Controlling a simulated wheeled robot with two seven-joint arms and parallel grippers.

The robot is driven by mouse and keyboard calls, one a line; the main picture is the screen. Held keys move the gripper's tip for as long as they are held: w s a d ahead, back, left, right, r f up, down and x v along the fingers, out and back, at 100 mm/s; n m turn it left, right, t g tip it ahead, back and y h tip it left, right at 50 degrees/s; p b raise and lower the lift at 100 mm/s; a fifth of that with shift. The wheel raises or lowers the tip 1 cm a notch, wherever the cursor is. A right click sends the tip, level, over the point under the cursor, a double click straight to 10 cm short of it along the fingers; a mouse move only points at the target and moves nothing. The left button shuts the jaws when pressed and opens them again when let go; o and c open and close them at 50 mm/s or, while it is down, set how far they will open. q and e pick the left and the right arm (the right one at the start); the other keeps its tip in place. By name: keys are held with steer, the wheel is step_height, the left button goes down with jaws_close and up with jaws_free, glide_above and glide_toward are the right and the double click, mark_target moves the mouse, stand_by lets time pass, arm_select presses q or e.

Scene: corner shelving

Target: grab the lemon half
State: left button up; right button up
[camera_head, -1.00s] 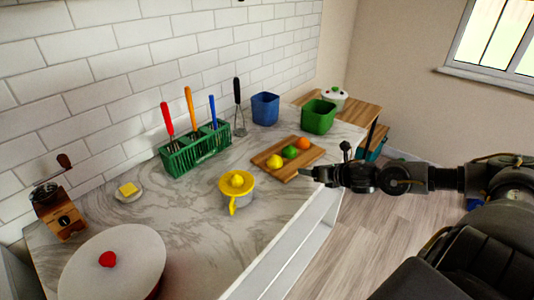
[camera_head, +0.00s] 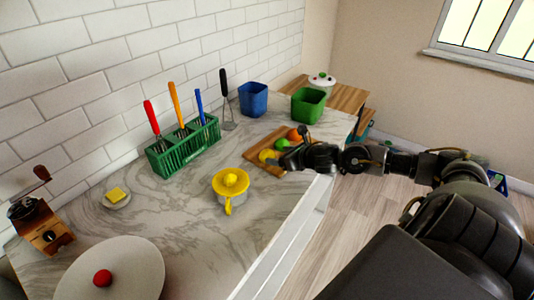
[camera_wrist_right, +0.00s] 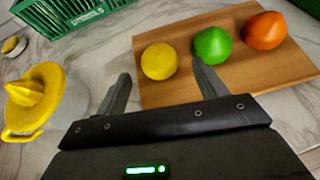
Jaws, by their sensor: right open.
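The yellow lemon half (camera_wrist_right: 159,61) lies on the wooden cutting board (camera_wrist_right: 285,75), beside a green lime half (camera_wrist_right: 212,46) and an orange half (camera_wrist_right: 264,31). My left gripper is not in view.
A yellow-topped juicer (camera_head: 231,183) stands left of the board. A green utensil rack (camera_head: 184,147) is by the tiled wall. Blue (camera_head: 253,99) and green (camera_head: 308,105) bins stand behind the board. A large lidded pot (camera_head: 120,270) is at the front left.

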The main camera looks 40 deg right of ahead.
mark_target(272, 155)
steer(key=shift+w, duration=0.2)
steer(key=p+x, duration=0.2)
steer(key=x, duration=0.2)
steer(key=shift+w+a+f, duration=0.1)
steer(key=shift+a+f, duration=0.05)
steer(key=shift+a, duration=0.05)
steer(key=shift+w+f, duration=0.25)
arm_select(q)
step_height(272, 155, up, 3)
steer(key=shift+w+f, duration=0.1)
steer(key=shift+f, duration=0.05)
arm_select(e)
steer(key=c, duration=0.8)
